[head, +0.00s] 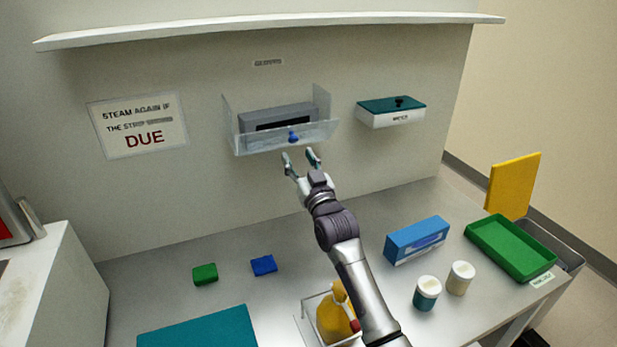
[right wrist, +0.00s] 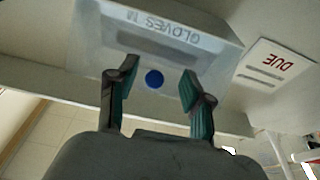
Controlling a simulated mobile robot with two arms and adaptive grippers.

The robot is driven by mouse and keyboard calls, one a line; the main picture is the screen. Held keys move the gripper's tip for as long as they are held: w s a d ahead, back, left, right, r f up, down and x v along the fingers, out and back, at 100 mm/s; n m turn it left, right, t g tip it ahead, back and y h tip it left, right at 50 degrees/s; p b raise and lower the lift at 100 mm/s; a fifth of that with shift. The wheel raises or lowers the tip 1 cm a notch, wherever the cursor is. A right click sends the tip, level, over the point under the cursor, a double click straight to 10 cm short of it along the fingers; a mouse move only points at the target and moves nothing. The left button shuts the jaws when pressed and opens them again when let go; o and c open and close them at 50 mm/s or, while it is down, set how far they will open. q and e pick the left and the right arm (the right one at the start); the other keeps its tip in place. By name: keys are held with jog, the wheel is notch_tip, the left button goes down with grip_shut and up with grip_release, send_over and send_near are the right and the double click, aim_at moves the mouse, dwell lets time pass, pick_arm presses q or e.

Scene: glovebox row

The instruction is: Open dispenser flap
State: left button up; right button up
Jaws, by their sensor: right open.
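The glove dispenser is a grey box (head: 270,120) in a clear wall holder. Its clear front flap (head: 262,142) carries a blue knob (head: 293,137). In the right wrist view the flap (right wrist: 190,42) shows with "GLOVES M" lettering behind it, and the blue knob (right wrist: 154,79) appears between the fingers. My right gripper (head: 301,157) is open just below and in front of the knob in the head view. Its open fingers also show in the right wrist view (right wrist: 158,90), with nothing between them held. My left gripper is not in view.
A teal-lidded wall box (head: 391,112) hangs to the right. A shelf (head: 270,30) runs above. On the bench are a blue box (head: 417,240), two jars (head: 427,293), a yellow bottle (head: 335,318), a green tray (head: 510,247) and a green sponge (head: 205,274).

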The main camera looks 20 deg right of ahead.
jog(key=v, duration=1)
jog(key=shift+s, duration=0.2)
